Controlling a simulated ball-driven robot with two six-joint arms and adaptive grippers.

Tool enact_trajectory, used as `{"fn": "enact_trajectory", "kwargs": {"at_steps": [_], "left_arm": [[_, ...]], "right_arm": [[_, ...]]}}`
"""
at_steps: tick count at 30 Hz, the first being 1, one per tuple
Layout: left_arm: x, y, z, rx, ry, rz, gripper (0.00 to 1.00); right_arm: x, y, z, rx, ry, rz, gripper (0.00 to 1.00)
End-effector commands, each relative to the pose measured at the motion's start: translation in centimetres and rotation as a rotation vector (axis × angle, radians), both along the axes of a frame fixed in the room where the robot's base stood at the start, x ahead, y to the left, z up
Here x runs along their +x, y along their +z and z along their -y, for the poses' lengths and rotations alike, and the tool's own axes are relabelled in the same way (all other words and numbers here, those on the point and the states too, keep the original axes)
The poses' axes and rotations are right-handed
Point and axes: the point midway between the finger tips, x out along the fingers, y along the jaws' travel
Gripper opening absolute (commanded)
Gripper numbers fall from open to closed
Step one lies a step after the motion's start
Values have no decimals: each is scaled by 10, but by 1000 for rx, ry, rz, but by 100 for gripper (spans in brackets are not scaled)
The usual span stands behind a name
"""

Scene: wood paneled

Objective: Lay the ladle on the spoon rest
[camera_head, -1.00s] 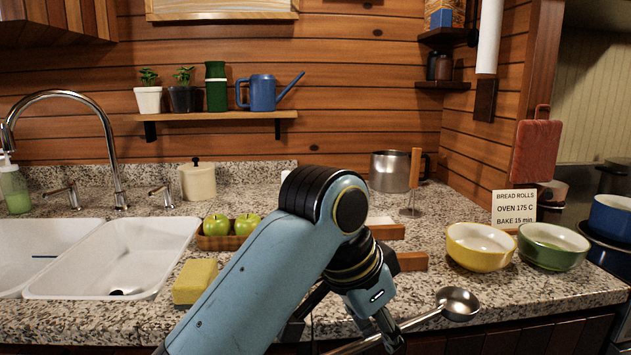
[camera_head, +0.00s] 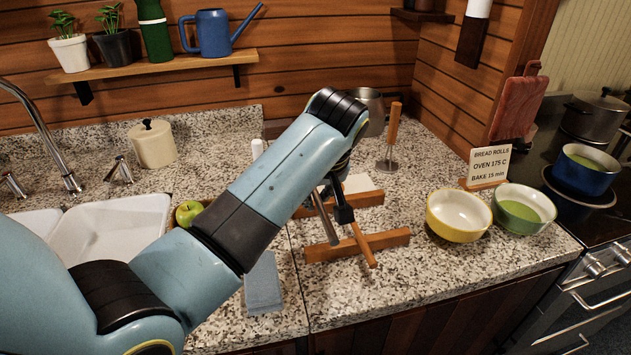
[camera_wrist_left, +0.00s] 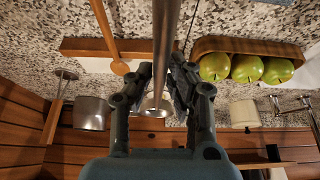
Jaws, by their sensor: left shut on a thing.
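My left gripper (camera_head: 343,213) is shut on the ladle, whose metal handle (camera_head: 323,215) shows beside the fingers in the head view. In the left wrist view the handle (camera_wrist_left: 165,40) runs up between the fingers (camera_wrist_left: 160,80), and a shiny round part, seemingly its bowl, shows behind them. The spoon rest appears as two wooden bars, the front one (camera_head: 385,241) and the back one (camera_head: 362,199). A wooden spoon (camera_head: 364,250) lies across the front bar. The gripper is above the rest; my arm hides part of it. I cannot tell whether the ladle touches it.
Yellow (camera_head: 459,217) and green (camera_head: 523,209) bowls stand right of the rest. A recipe sign (camera_head: 488,164), a metal pot (camera_head: 371,110) and a wooden-handled tool (camera_head: 393,135) are behind. A blue-grey cloth (camera_head: 263,285) lies at the front left. Counter right of the cloth is clear.

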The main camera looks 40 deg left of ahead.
Motion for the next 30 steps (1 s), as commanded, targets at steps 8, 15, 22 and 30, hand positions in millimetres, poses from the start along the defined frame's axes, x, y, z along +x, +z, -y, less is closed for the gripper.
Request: {"fn": "enact_trajectory", "kwargs": {"at_steps": [8,15,22,30], "left_arm": [[-1,1,0,1,-4,2,0],[-1,-17,0,2,-7,8,0],[-1,-43,0,3,-7,8,0],[-1,-69,0,3,-7,8,0]], "right_arm": [[-16,5,13,-15,4,-25,53],[-2,0,12,-15,4,-3,53],[-2,-13,11,-13,4,-2,53],[-4,-27,4,-4,1,-5,53]]}}
